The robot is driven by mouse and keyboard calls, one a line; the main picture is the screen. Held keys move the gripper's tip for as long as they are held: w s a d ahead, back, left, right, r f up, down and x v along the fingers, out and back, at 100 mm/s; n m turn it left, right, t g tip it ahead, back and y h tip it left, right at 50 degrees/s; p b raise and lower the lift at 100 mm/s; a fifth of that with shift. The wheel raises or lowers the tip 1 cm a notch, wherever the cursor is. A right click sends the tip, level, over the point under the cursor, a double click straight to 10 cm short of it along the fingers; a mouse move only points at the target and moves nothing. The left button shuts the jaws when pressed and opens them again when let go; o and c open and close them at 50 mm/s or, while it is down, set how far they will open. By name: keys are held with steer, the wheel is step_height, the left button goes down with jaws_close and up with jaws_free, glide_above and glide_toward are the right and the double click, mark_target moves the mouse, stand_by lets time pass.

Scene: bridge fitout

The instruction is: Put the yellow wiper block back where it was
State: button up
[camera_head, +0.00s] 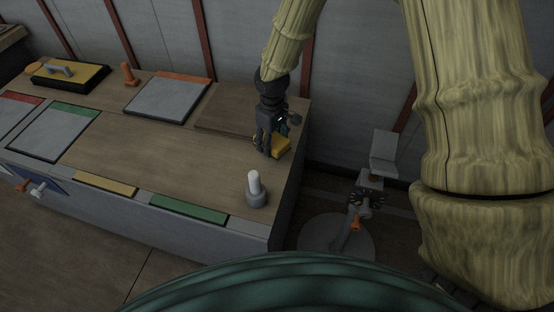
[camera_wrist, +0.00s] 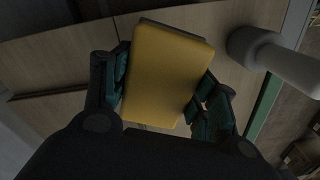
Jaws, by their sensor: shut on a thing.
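The yellow wiper block (camera_wrist: 165,75) is a flat yellow slab with a grey edge along its far side. It sits between the two fingers of my gripper (camera_wrist: 160,95), which is shut on it. In the head view the block (camera_head: 276,147) shows partly behind my gripper (camera_head: 268,145), low over the right end of the wooden counter. I cannot tell whether the block touches the counter top.
A grey knob with a white post (camera_head: 255,190) stands near the counter's front right; it also shows in the wrist view (camera_wrist: 270,55). Grey panels with orange (camera_head: 168,99) and green (camera_head: 67,131) strips lie left. A black-and-yellow tray (camera_head: 68,75) is far left. The counter middle is clear.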

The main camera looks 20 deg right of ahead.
steer(key=w+n, duration=0.1)
steer(key=w+r+n+b, duration=0.1)
steer(key=n, duration=0.1)
steer(key=w+d+n+b, duration=0.1)
steer(key=shift+d+r+n, duration=0.1)
steer(key=shift+r+n, duration=0.2)
steer(key=shift+r, duration=0.05)
steer(key=shift+f+b, duration=0.35)
steer(key=shift+f, duration=4.45)
steer(key=shift+f, duration=0.1)
steer(key=o, duration=0.9)
step_height(320, 180, up, 12)
steer(key=shift+r+p, duration=0.1)
steer(key=shift+p, duration=0.2)
